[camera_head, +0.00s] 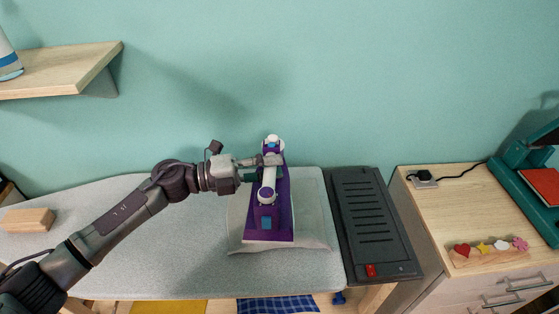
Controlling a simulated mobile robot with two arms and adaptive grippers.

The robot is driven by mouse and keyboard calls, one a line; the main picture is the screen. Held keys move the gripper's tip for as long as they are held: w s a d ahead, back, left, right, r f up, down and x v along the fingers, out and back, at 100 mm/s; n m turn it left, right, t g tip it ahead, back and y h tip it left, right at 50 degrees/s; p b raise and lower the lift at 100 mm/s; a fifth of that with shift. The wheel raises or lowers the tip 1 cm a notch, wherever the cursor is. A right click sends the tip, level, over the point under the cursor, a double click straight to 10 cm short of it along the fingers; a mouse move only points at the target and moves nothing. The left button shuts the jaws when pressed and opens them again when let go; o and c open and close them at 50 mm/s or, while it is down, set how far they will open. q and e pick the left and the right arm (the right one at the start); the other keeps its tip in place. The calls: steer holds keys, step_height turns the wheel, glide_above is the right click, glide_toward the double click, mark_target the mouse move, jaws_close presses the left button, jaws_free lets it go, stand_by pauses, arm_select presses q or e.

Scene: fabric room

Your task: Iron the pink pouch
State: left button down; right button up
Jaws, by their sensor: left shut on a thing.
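A purple and white iron (266,221) sits in the middle of the view, over a pale cloth piece (315,222) on the grey ironing board (145,255). My left gripper (268,161) reaches in from the left and is shut on the iron's white handle. The cloth's edges show on both sides of the iron and below it; its middle is hidden. The cloth looks pale grey, and I see no clearly pink pouch. I cannot tell whether the iron's sole touches the cloth. My right gripper is not in view.
A dark slotted rest (365,215) with a red switch stands right of the cloth. A wooden block (28,220) lies at the board's left end. A cabinet (445,215) with a socket and small coloured shapes stands at right. A shelf (60,72) juts out upper left.

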arm_select(q)
steer(key=shift+a+r, duration=0.1)
steer(key=shift+a, duration=0.5)
steer(key=shift+f, duration=0.2)
steer(key=shift+f+b, duration=1.65)
steer(key=shift+f, duration=0.1)
